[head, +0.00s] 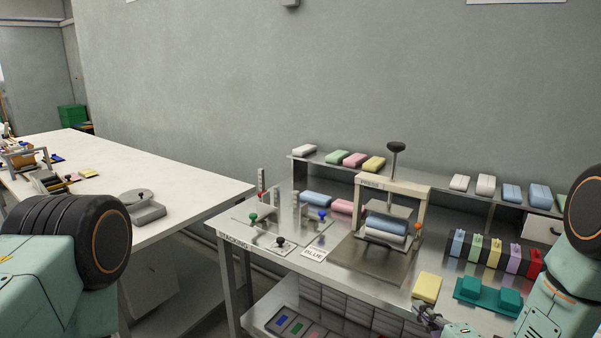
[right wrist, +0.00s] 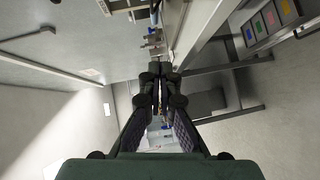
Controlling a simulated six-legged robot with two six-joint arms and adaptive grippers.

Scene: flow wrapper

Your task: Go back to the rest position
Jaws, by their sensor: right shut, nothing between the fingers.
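My right gripper (head: 428,316) is low in the head view, at the front edge of the steel bench (head: 300,262) and just below a yellow block (head: 427,288). In the right wrist view its two dark fingers (right wrist: 160,76) are together, with nothing seen between their tips. Part of the right arm fills the lower right corner of the head view. Only part of my left arm shows at the lower left. The left gripper is out of view.
A press (head: 388,190) stands on the bench holding blue and white blocks. A teal fixture (head: 487,293) sits right of the yellow block, in front of several coloured packs. A rear shelf (head: 430,186) carries more blocks. A white table (head: 90,205) stands left.

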